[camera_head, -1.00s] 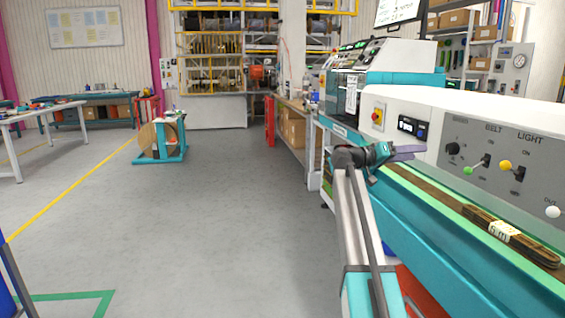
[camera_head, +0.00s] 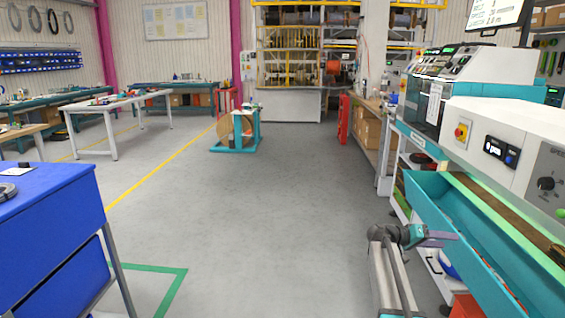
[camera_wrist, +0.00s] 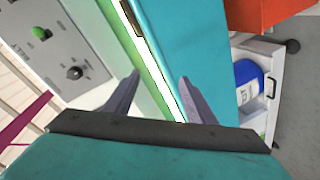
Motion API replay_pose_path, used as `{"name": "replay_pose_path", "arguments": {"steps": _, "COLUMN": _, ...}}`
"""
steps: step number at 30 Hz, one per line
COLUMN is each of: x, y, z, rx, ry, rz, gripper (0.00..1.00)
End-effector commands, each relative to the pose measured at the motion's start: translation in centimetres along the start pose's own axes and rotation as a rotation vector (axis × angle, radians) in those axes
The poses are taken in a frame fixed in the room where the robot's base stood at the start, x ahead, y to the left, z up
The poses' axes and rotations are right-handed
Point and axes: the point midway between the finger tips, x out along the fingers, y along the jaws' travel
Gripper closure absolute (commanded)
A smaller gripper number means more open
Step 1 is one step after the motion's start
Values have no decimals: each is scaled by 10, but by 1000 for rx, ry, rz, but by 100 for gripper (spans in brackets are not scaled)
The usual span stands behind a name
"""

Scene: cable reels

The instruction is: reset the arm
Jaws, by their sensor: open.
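My gripper (camera_head: 437,238) is at the end of my arm at the lower right of the head view, beside the teal front of the machine (camera_head: 470,215). In the wrist view my gripper (camera_wrist: 155,95) shows two dark fingers spread apart, with nothing between them. Behind the fingers are the machine's teal trough and a light green strip. A grey control panel (camera_wrist: 50,50) with a green-tipped switch and a dark knob is at the upper left of the wrist view.
A blue cabinet (camera_head: 50,230) stands at the left front. A wooden reel on a teal stand (camera_head: 236,132) is farther back. A blue container (camera_wrist: 248,82) sits in a white shelf unit below the machine. The grey floor in the middle is clear.

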Motion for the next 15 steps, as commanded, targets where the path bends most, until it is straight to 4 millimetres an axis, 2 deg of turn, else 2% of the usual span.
{"name": "replay_pose_path", "arguments": {"steps": 6, "x": -22, "y": -51, "z": 63, "rx": -92, "ry": -49, "rz": -96, "gripper": 50}}
{"name": "replay_pose_path", "arguments": {"steps": 11, "x": -39, "y": -85, "z": 114, "rx": -163, "ry": -93, "rz": -169, "gripper": 50}}
{"name": "replay_pose_path", "arguments": {"steps": 15, "x": -54, "y": -110, "z": 163, "rx": -226, "ry": -137, "rz": -234, "gripper": 50}}
